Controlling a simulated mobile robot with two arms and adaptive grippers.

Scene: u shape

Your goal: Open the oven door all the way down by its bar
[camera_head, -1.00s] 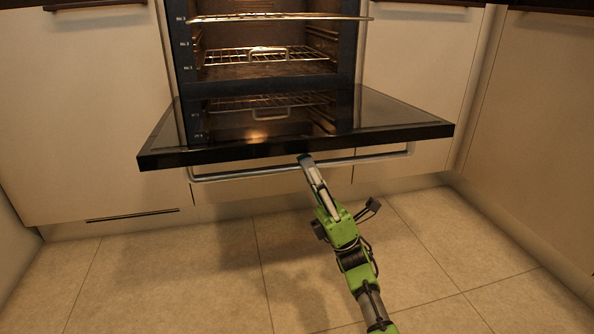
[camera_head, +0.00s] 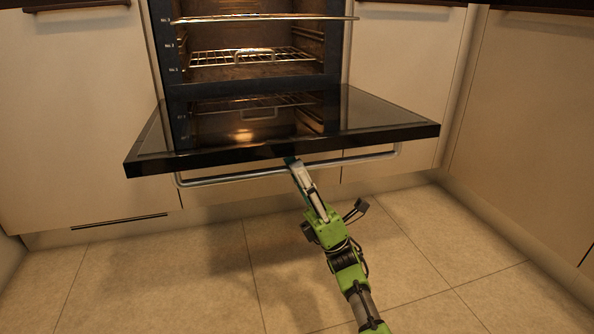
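The oven (camera_head: 255,86) stands at the top centre with its cavity exposed. Its dark glass door (camera_head: 370,112) is folded down and looks about level, its front edge towards me. The silver bar (camera_head: 235,177) runs below that front edge. My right gripper (camera_head: 292,163) reaches up from below to the middle of the bar, its fingertips at the bar and the door's edge. I cannot tell whether the fingertips touch the bar. My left gripper is out of view.
Wire racks (camera_head: 250,58) sit inside the oven, the upper one reaching out past the front. Cream cabinets (camera_head: 70,120) flank the oven on both sides. The tiled floor (camera_head: 150,285) in front is clear.

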